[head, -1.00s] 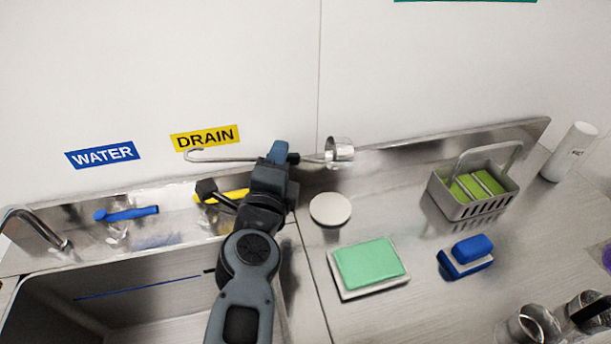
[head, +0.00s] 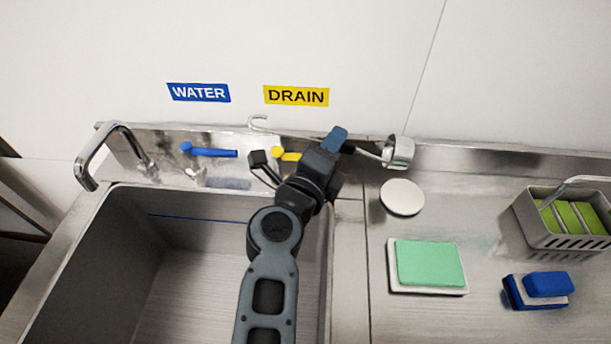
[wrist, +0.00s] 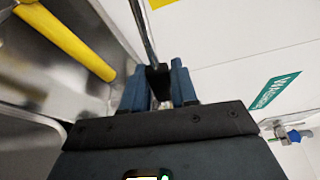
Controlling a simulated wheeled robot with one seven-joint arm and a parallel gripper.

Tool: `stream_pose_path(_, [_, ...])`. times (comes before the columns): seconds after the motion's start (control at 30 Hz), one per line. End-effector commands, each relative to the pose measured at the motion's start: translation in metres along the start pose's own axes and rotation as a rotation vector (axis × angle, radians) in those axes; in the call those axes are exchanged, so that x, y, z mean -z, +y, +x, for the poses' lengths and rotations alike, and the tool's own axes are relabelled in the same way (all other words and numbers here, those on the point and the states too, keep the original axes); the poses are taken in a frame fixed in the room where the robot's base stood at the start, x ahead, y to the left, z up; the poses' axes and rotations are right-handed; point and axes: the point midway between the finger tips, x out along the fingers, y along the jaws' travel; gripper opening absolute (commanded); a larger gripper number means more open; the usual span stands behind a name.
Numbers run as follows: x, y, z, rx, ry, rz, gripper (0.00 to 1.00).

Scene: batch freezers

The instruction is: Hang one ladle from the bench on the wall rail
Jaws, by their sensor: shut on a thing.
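My gripper (head: 337,146) is shut on the handle of a steel ladle (head: 399,152). In the head view the ladle's cup is to the right of my gripper and its hooked handle end shows to the left, in front of the backsplash. The ladle is held above the bench (head: 480,190), near the back wall. In the wrist view the ladle's thin rod (wrist: 142,30) runs up from between the two blue fingers of my gripper (wrist: 160,85). The wall rail is not visible in either current view.
A sink (head: 180,240) lies below and left of my arm, with a faucet (head: 110,140), a blue lever (head: 210,152) and a yellow lever (head: 289,156). To the right are a white disc (head: 402,197), a green sponge (head: 430,262), a blue brush (head: 540,289) and a grey basket (head: 570,235).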

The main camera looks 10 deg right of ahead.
Motion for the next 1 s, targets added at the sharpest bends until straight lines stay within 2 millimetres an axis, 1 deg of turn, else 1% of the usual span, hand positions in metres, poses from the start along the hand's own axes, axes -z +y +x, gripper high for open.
stream_pose_path(0.03, [-0.008,0.009,-0.007,0.002,-0.006,-0.006,0.0])
stream_pose_path(0.1, [-0.017,0.019,-0.015,0.0,-0.005,-0.004,0.0])
stream_pose_path(0.17, [-0.024,0.027,-0.022,0.001,-0.004,-0.004,0.0])
stream_pose_path(0.2, [-0.027,0.035,-0.025,0.002,-0.002,-0.002,0.0])
stream_pose_path(0.3, [-0.034,0.043,-0.032,0.001,0.0,0.0,0.0])
stream_pose_path(0.37, [-0.036,0.044,-0.034,0.002,0.0,0.0,0.0])
stream_pose_path(0.47, [-0.037,0.047,-0.035,0.002,0.002,0.0,0.0])
stream_pose_path(0.53, [-0.036,0.052,-0.035,0.002,0.001,0.0,0.0])
stream_pose_path(0.7, [-0.033,0.075,-0.034,0.001,0.0,-0.001,0.0])
stream_pose_path(0.77, [-0.032,0.08,-0.033,0.0,0.0,-0.001,0.0])
stream_pose_path(1.0, [-0.032,0.079,-0.033,0.0,0.001,-0.001,0.0])
